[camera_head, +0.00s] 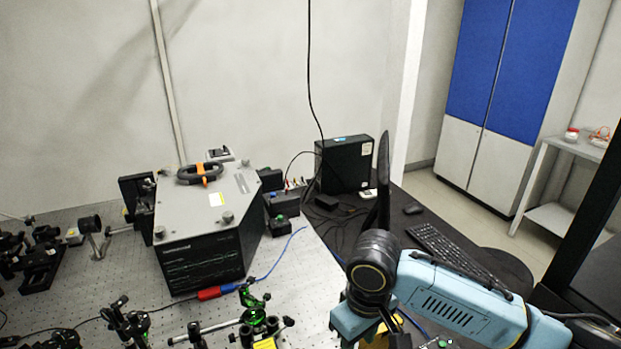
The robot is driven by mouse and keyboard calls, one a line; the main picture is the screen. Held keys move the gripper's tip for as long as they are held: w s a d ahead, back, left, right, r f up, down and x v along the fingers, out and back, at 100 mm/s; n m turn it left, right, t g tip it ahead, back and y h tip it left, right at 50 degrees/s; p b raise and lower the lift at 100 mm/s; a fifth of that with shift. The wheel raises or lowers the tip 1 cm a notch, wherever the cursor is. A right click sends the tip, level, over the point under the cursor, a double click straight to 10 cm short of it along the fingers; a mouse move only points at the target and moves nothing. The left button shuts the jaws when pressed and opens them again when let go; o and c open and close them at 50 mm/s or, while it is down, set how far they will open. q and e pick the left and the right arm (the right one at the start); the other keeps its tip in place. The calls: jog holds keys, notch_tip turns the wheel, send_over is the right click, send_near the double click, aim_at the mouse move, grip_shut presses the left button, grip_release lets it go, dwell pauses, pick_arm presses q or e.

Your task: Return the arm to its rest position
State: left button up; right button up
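My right arm (455,300), light blue with a dark round joint, reaches in from the lower right over the front right part of the bench. Its wrist end (352,318) points down near the bottom edge. The fingertips are not clearly shown there, so I cannot tell whether the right gripper is open or shut, or holds anything. My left arm and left gripper are not in view.
A black spectrometer box (205,255) stands on the perforated bench (310,275). Optics mounts (258,325) line the front. A keyboard (455,252), a mouse (413,208) and a black computer case (346,165) are on the dark desk behind my arm.

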jog(key=s+a+f+t+y, duration=0.2)
jog(key=s+a+f+y, duration=0.2)
jog(key=s, duration=0.5)
jog(key=s+d+f+m+t+h, duration=0.1)
jog(key=s+d+f+m+h, duration=0.1)
jog(key=s+d, duration=0.45)
jog(key=s+d+f+m+h, duration=0.2)
jog(key=s+d+m, duration=0.15)
jog(key=d, duration=0.55)
jog(key=s+f+n+b, duration=0.15)
jog(key=f+b, duration=0.25)
jog(key=f, duration=1.3)
jog(key=s+f+b, duration=0.2)
jog(key=f+b, duration=0.2)
jog(key=f, duration=1.3)
jog(key=s+d+f+g+b, duration=0.2)
jog(key=s+f+b, duration=0.4)
jog(key=s+f, duration=0.9)
notch_tip(320, 180, down, 4)
jog(key=shift+s+d+f, duration=0.2)
jog(key=shift+d+f, duration=0.05)
jog(key=shift+d, duration=0.1)
